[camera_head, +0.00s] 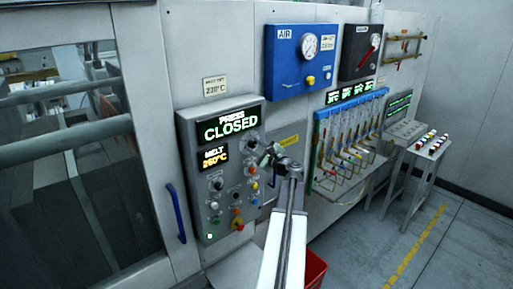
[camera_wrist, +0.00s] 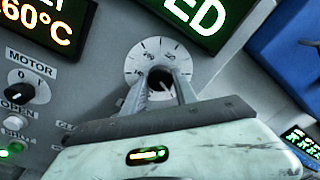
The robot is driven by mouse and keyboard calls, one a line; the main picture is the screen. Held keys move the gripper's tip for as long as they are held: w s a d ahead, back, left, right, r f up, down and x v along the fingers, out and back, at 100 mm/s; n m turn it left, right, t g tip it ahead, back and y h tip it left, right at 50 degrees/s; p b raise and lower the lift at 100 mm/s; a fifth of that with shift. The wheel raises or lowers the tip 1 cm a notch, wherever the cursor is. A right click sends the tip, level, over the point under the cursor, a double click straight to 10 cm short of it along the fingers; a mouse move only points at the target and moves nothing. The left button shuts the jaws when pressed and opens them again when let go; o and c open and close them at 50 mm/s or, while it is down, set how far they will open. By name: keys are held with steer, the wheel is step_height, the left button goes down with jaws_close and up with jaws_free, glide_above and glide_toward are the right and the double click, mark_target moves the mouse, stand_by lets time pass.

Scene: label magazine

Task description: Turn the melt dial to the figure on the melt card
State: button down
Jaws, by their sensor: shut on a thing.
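The melt dial (camera_wrist: 158,50) is a dark knob on a round white scale plate with tick marks. My gripper (camera_wrist: 161,88) is shut on its knob, one finger on each side. The fingers hide part of the knob and the lower scale. In the head view my gripper (camera_head: 268,154) is at the panel's right side, beside the dial (camera_head: 252,138). The melt card (camera_head: 215,87) is a small pale label on the wall above the panel and appears to read 230°C. The melt display (camera_head: 213,157) shows 260°C in amber.
The grey control panel (camera_head: 186,135) carries other knobs and buttons, including a motor knob (camera_wrist: 28,86) left of my gripper. A "PRESS CLOSED" display (camera_head: 231,124) is above. A blue AIR box (camera_head: 284,75) and a blue-framed rack (camera_head: 319,150) are to the right.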

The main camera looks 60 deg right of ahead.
steer(key=n, duration=0.4)
steer(key=shift+b, duration=0.35)
steer(key=n, duration=0.4)
steer(key=shift+d+n+t+b, duration=0.1)
steer(key=shift+n+t+b, duration=0.2)
steer(key=shift+n, duration=0.1)
steer(key=n, duration=0.4)
steer(key=shift+n+y, duration=0.3)
steer(key=shift+n, duration=0.1)
steer(key=shift+n+t, duration=0.4)
steer(key=shift+n, duration=1.6)
steer(key=c, duration=1)
jaws_free()
